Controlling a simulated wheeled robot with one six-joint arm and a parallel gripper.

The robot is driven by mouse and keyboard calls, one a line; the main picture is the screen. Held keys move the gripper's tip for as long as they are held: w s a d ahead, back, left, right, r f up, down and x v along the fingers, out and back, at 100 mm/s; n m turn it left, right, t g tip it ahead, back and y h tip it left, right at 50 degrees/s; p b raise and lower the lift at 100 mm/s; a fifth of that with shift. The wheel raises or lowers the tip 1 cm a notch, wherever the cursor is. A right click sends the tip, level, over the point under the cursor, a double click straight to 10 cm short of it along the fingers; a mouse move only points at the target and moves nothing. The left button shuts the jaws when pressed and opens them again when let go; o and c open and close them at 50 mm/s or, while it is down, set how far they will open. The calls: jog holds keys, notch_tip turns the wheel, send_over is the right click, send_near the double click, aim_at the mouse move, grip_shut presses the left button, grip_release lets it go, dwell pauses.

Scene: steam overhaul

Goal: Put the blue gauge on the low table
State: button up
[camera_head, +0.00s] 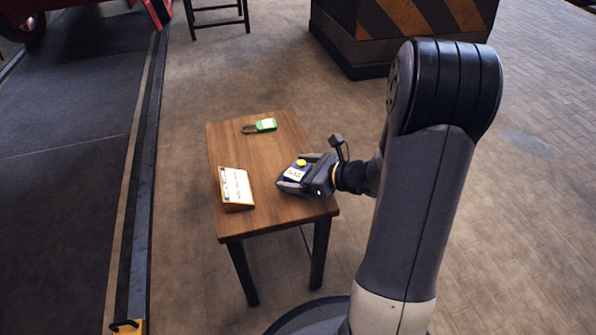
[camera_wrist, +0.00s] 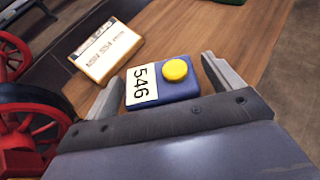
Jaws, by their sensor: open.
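The blue gauge (camera_wrist: 192,90) has a yellow round knob and a white label reading 546. It rests on the low wooden table (camera_head: 262,155), near the right edge, and also shows in the head view (camera_head: 297,172). My gripper (camera_head: 295,177) is open at the table's right side. Its two fingers (camera_wrist: 160,80) stand on either side of the gauge in the wrist view, with a gap at the right finger. Whether the left finger touches the gauge I cannot tell. The gauge's near side is partly hidden by my gripper.
A white sign in a wooden holder (camera_head: 236,187) stands on the table's left front. A green tag or padlock (camera_head: 266,125) lies at the back. A striped black and orange block (camera_head: 400,30) stands behind. A rail (camera_head: 140,170) runs along the left floor. The table's middle is clear.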

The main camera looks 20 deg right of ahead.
jog(key=shift+r, duration=0.1)
jog(key=shift+r, duration=0.2)
jog(key=p+v, duration=0.4)
jog(key=v, duration=0.8)
jog(key=shift+f, duration=0.15)
jog(key=b+x, duration=0.4)
jog(key=x, duration=0.8)
jog(key=shift+f, duration=0.15)
jog(key=shift+r, duration=0.2)
